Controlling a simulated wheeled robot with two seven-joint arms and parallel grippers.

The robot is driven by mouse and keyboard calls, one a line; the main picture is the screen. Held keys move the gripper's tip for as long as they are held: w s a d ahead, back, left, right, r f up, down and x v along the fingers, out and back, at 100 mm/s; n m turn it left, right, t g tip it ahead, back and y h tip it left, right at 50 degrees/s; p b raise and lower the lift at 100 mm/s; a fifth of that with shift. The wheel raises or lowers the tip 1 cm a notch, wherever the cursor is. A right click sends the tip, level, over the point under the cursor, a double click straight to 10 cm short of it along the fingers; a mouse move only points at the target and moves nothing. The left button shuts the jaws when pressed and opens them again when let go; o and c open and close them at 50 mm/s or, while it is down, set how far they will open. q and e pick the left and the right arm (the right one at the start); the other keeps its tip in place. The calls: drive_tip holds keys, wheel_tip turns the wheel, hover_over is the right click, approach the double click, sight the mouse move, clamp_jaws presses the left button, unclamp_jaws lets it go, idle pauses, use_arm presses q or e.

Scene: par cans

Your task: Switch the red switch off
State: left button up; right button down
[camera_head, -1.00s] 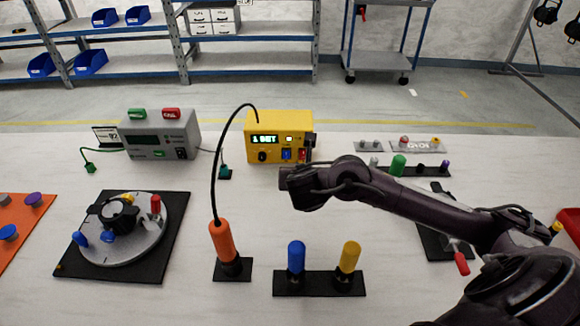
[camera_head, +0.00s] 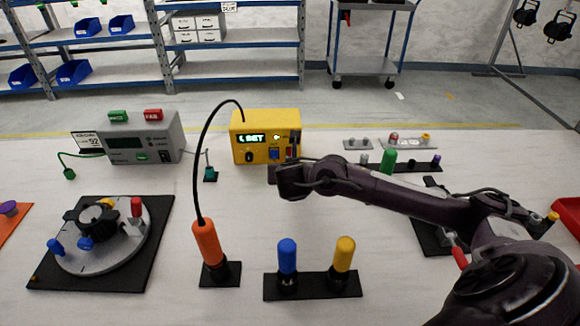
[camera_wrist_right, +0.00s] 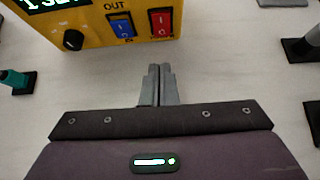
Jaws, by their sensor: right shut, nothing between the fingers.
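The yellow box (camera_head: 266,120) stands on the table with a lit display, a black knob and two rocker switches on its front. The red switch (camera_wrist_right: 162,24) is the right-hand one in the right wrist view, beside the blue switch (camera_wrist_right: 122,26). The red switch (camera_head: 290,153) is small in the head view. Which side of its rocker is pressed, I cannot tell. My right gripper (camera_wrist_right: 160,70) is shut and empty. Its fingertips point toward the box, just below the red switch in the wrist picture, with a visible gap. My left gripper is not in view.
An orange-handled tool (camera_head: 206,243) with a black cable rises left of my right arm. Blue and yellow pegs (camera_head: 287,255) stand in front. A grey tester (camera_head: 145,136) is left of the box. A green peg (camera_head: 388,161) stands beyond my forearm. Bare table lies before the box.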

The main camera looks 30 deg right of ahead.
sight(290, 158)
drive_tip(key=w+d, duration=0.1)
drive_tip(key=w+d+f, duration=0.1)
drive_tip(key=w, duration=0.1)
drive_tip(key=shift+w, duration=0.2)
drive_tip(key=shift+w+d, duration=0.25)
drive_tip(key=shift+w, duration=0.2)
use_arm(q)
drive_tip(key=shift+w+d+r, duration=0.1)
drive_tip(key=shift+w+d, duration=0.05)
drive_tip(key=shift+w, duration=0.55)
use_arm(e)
drive_tip(key=shift+f, duration=0.1)
drive_tip(key=b, duration=0.3)
drive_tip(key=shift+w+d+f+t, duration=0.1)
drive_tip(key=shift+f+t, duration=0.2)
drive_tip(key=shift+r+p, duration=0.3)
drive_tip(key=shift+p, duration=0.1)
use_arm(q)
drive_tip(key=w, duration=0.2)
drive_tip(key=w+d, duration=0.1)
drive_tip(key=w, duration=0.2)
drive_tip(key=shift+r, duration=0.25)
use_arm(e)
drive_tip(key=shift+r, duration=0.15)
